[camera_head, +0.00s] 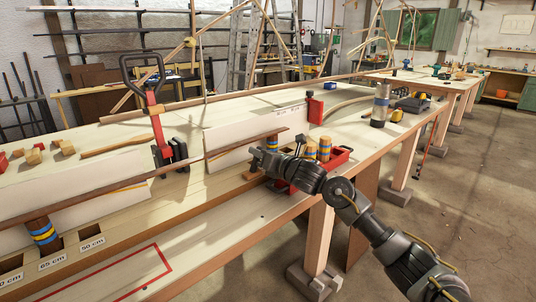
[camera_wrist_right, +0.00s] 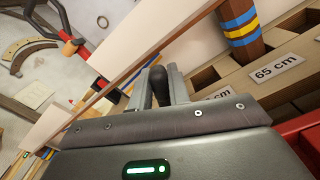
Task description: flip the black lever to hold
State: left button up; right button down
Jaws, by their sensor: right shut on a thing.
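My right gripper (camera_head: 262,160) reaches in from the lower right to the near side of the bench, by the right end of the long bent lath (camera_head: 110,192). In the right wrist view its two fingers (camera_wrist_right: 159,88) are closed around a black rounded knob (camera_wrist_right: 158,78), which I take to be the black lever's end. The lever's base is hidden by the gripper, and its setting cannot be read. The lath runs close beside the fingers in the wrist view (camera_wrist_right: 130,75). My left gripper is not in view.
A red-and-black clamp (camera_head: 160,125) with a looped handle stands at the lath. A red tray (camera_head: 336,158) with banded pegs lies just right of my gripper. The bench front is mostly clear.

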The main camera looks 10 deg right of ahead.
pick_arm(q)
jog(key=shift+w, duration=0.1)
pick_arm(e)
jog(key=c, duration=1.3)
grip_release()
jog(key=shift+s, duration=0.1)
jog(key=shift+s+d, duration=0.1)
jog(key=shift+s+d, duration=0.2)
jog(key=shift+s, duration=0.1)
jog(key=v, duration=0.8)
jog(key=shift+s+d+b, duration=0.2)
jog(key=shift+s+b, duration=0.1)
jog(key=shift+b, duration=0.05)
jog(key=shift+s+d, duration=0.25)
jog(key=shift+s, duration=0.25)
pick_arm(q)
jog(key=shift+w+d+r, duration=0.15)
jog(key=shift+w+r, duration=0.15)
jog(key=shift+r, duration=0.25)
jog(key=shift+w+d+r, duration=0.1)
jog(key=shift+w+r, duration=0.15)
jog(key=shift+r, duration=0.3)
